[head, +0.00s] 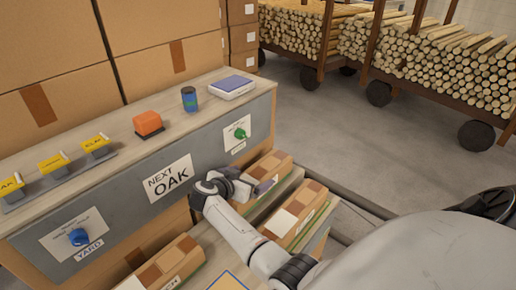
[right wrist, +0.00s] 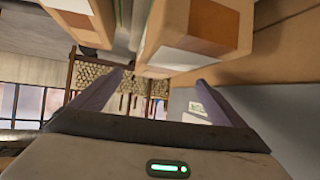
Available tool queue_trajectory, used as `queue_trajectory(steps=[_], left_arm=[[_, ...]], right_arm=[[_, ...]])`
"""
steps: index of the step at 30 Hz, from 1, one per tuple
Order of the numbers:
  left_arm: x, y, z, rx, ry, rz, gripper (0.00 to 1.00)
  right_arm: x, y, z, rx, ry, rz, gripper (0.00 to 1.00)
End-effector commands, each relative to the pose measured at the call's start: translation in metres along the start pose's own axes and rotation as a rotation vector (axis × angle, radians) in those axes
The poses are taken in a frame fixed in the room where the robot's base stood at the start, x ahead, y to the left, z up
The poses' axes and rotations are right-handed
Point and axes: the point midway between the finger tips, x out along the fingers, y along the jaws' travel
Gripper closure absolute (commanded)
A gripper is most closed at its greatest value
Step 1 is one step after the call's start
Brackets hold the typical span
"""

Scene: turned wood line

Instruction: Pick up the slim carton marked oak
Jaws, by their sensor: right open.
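Several slim brown cartons lie below the grey panel in the head view: one at the far end (head: 274,168), one on the right (head: 298,212) and one at the lower left (head: 160,265). I cannot read which carton is marked oak. My right gripper (head: 266,185) is open beside the far carton, partly covering it. In the right wrist view, a carton (right wrist: 205,28) with a white label is close in front of the open fingers (right wrist: 162,78), not visibly held. My left gripper is not in view.
The counter's panel bears a sign (head: 170,178) reading "NEXT OAK", a green knob (head: 240,134) and a blue knob (head: 78,237). On the counter are yellow cards (head: 54,162), an orange block (head: 147,123), a blue can (head: 189,98) and a scale-like device (head: 232,87). Log carts (head: 430,65) stand behind.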

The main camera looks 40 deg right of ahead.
Motion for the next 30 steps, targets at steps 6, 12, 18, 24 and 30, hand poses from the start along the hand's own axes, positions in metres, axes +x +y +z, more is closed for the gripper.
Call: queue_trajectory(steps=[6,12,18,24,30], left_arm=[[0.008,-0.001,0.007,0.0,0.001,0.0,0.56],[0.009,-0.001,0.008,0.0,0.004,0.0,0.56],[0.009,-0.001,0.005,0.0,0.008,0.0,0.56],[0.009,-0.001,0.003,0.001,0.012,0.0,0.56],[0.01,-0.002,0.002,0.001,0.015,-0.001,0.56]], right_arm=[[0.035,-0.003,0.005,-0.001,0.004,0.002,0.06],[0.046,-0.004,0.004,0.001,0.002,0.0,0.06],[0.045,-0.003,0.004,0.001,0.002,0.0,0.11],[0.045,-0.003,0.004,0.0,0.002,0.0,0.45],[0.045,-0.003,0.005,-0.001,0.002,0.001,0.77]])
